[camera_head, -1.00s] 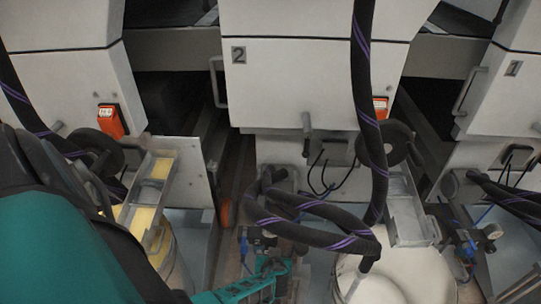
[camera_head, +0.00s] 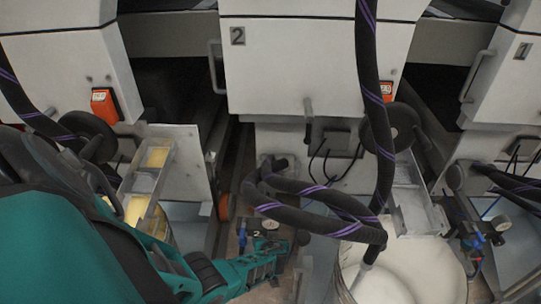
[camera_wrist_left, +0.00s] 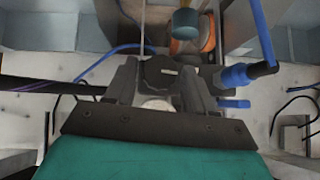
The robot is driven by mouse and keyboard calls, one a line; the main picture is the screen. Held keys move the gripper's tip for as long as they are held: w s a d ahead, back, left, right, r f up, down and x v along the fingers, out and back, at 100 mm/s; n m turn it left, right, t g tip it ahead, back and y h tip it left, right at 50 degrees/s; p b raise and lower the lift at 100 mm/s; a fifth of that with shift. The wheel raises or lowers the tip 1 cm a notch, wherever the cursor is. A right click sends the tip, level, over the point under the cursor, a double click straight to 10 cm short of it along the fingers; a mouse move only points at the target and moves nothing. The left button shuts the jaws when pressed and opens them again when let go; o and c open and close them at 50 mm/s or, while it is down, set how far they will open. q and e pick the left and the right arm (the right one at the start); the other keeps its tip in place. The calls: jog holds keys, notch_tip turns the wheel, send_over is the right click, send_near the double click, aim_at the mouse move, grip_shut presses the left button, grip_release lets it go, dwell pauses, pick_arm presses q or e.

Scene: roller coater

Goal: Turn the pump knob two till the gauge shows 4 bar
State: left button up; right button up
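In the head view my left gripper (camera_head: 282,248) reaches in from the lower left to pump two, beside its small "2" label (camera_head: 257,233). In the left wrist view a dark rounded part (camera_wrist_left: 160,70), probably the pump knob, sits between the fingers of my left gripper (camera_wrist_left: 160,80). I cannot tell whether the fingers press on it. A pale round face (camera_wrist_left: 158,103), probably the gauge, shows partly behind the gripper body; its reading is not legible. My right gripper is in neither view.
A black hose with purple stripes (camera_head: 315,203) loops just above the gripper. A white bucket (camera_head: 400,275) stands to the right. Blue tubing (camera_wrist_left: 262,35) and a blue fitting (camera_wrist_left: 238,75) lie close to the fingers. Machine two's white housing (camera_head: 310,75) is behind.

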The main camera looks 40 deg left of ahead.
pick_arm(q)
jog(key=c, duration=0.8)
jog(key=shift+m+g+y, duration=0.3)
jog(key=shift+y, duration=0.2)
jog(key=o, duration=1.1)
jog(key=shift+c, duration=0.2)
